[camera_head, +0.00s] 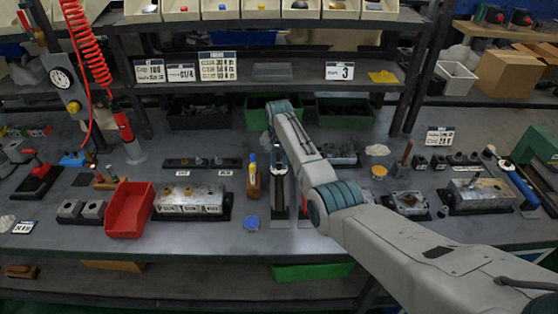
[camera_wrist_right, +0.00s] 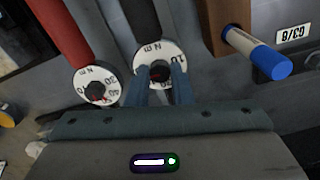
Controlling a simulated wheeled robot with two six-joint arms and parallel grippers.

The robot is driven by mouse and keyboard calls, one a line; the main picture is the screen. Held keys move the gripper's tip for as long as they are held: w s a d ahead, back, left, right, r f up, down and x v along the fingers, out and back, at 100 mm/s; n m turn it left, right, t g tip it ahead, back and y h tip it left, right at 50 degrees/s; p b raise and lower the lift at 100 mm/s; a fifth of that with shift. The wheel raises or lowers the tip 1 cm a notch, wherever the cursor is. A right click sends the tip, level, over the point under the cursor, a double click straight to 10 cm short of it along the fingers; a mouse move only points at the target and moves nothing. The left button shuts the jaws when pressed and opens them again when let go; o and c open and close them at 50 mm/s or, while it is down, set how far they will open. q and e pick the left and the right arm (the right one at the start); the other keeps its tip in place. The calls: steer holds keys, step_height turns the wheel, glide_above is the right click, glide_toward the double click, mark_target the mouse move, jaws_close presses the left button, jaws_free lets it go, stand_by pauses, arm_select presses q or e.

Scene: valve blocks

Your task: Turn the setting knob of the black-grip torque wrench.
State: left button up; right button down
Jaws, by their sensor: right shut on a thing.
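The black-grip torque wrench shows in the right wrist view as a black grip (camera_wrist_right: 142,18) ending in a white dial with N m markings and numbers. A dark setting knob (camera_wrist_right: 158,72) sits at the middle of that dial. My right gripper (camera_wrist_right: 160,78) is over the dial, its two blue-grey fingers shut on the knob and partly covering the dial's lower part. Beside it on the left is a red-grip torque wrench (camera_wrist_right: 62,35) with a similar white dial (camera_wrist_right: 97,88). In the head view my right arm reaches over the bench's middle and hides part of the wrenches. My left gripper is not in view.
A wooden block with a blue-capped tool (camera_wrist_right: 258,55) stands right of the black grip in the wrist view. In the head view a red bin (camera_head: 130,210) and a valve block (camera_head: 192,198) stand to the left. Shelves with labels and bins are behind.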

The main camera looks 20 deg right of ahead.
steer(key=n+p, duration=0.2)
steer(key=n, duration=0.2)
steer(key=shift+r, duration=0.2)
steer(key=n+p, duration=0.1)
steer(key=n, duration=0.3)
steer(key=shift+n+p, duration=0.3)
steer(key=shift+n, duration=0.1)
steer(key=n+p, duration=0.1)
steer(key=n, duration=0.3)
steer(key=shift+f+n, duration=0.1)
steer(key=shift+n, duration=0.2)
steer(key=n, duration=0.5)
steer(key=shift+w, duration=0.1)
steer(key=c, duration=1.3)
jaws_free()
steer(key=shift+f, duration=0.1)
